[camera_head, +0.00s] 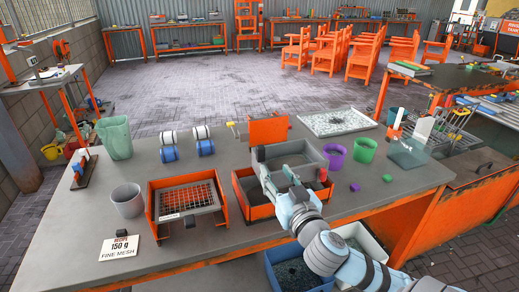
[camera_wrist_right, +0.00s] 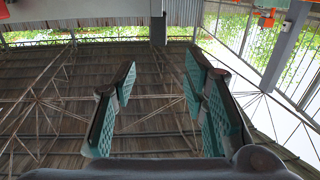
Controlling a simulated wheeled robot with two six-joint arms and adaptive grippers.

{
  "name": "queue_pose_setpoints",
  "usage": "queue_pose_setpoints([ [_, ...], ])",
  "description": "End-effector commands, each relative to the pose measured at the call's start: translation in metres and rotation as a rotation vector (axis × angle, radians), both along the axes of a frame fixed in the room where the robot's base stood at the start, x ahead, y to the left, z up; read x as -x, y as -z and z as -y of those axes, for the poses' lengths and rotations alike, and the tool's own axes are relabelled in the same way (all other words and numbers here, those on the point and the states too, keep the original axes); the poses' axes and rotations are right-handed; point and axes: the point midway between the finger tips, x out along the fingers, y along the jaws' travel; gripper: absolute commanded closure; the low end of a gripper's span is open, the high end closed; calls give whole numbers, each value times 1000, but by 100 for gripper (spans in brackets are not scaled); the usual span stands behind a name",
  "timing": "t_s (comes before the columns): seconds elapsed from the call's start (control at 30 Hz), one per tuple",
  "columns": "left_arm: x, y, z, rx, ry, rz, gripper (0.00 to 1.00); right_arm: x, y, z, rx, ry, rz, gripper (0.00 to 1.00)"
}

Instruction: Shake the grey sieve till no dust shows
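A grey-framed sieve (camera_head: 188,198) with a wire mesh lies in the left orange box (camera_head: 154,213) on the table. Whether dust lies on its mesh is too small to tell. A second orange box (camera_head: 259,213) stands to its right, partly hidden by my right arm. My right gripper (camera_head: 272,165) is above this second box, apart from the sieve. In the right wrist view its teal-padded fingers (camera_wrist_right: 162,68) are spread with nothing between them, and the roof shows behind. My left gripper is not in view.
A green bin (camera_head: 115,138), a tray of pale flakes (camera_head: 337,122), and purple (camera_head: 335,157) and green (camera_head: 365,150) cups stand farther back.

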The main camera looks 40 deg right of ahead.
Motion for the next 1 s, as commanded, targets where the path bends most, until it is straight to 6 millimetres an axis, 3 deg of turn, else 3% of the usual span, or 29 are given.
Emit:
queue_pose_setpoints([
  [0.1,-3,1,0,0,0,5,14,-22,0,8,-2,2,4,60],
  [0.3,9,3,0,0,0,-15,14,-78,1,27,-6,2,1,60],
  [0.5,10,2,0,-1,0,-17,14,-116,2,41,-2,2,-3,60],
  [0.67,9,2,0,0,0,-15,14,-128,2,44,-2,-1,-3,60],
  [0.9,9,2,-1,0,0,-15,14,-129,3,44,-2,-1,-5,60],
  [1.0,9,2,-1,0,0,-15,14,-129,3,45,-2,-1,-5,76],
])
